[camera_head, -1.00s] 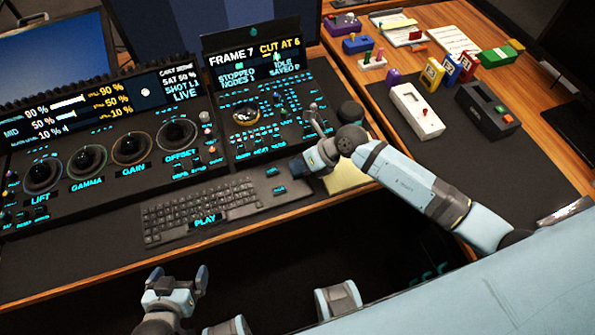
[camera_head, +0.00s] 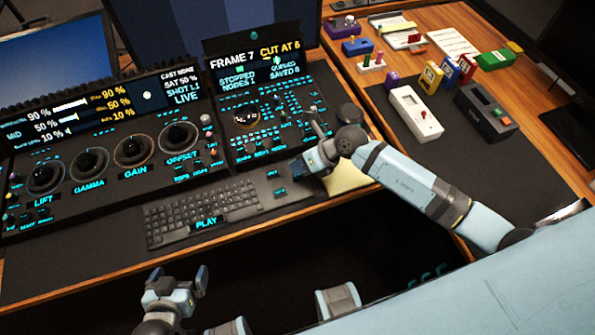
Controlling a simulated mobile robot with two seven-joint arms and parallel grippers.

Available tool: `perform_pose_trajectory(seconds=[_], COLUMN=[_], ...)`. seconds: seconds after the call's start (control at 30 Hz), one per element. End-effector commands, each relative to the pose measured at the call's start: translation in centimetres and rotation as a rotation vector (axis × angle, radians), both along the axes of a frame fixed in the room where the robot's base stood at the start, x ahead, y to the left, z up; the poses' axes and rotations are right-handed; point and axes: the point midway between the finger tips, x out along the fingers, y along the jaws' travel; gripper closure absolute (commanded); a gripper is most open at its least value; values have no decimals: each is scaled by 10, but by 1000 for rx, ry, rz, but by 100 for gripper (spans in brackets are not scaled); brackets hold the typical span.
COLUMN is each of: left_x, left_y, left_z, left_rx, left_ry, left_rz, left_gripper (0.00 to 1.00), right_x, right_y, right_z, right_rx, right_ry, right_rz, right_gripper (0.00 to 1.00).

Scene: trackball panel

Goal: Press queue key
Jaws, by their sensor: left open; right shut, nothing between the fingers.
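The black control panel (camera_head: 240,150) stands right of the trackball panel and carries many small keys with cyan labels. Its screen (camera_head: 258,66) reads "FRAME 7", "CUT AT 6", "STOPPED" and "QUEUED". I cannot make out which small key is the queue key; the labels are too small and my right gripper covers part of the key area. My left gripper (camera_head: 180,275) is open and empty, low in front of the desk.
The trackball panel (camera_head: 100,190) with its large balls fills the left. A keyboard (camera_head: 200,212) lies in front. A yellow pad (camera_head: 345,178) is under my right arm.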

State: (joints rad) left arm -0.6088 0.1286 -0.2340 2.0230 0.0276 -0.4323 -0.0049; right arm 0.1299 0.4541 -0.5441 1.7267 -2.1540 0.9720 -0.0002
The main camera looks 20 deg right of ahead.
Motion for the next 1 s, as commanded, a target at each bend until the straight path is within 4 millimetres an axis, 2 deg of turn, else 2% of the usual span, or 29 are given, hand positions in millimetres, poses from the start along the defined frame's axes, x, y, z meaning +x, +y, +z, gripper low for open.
perform_pose_trajectory(seconds=[0.03,0.47,1.0], left_x=[0,0,0], left_y=[0,0,0], left_z=[5,7,53], left_rx=[0,0,0], left_ry=[0,0,-1], left_rz=[0,0,0], left_gripper=[0,0,0], right_x=[0,0,0], right_y=[0,0,0], right_z=[5,8,56], right_rx=[0,0,0], right_ry=[0,-1,-1], right_rz=[0,0,1], right_gripper=[100,100,100])
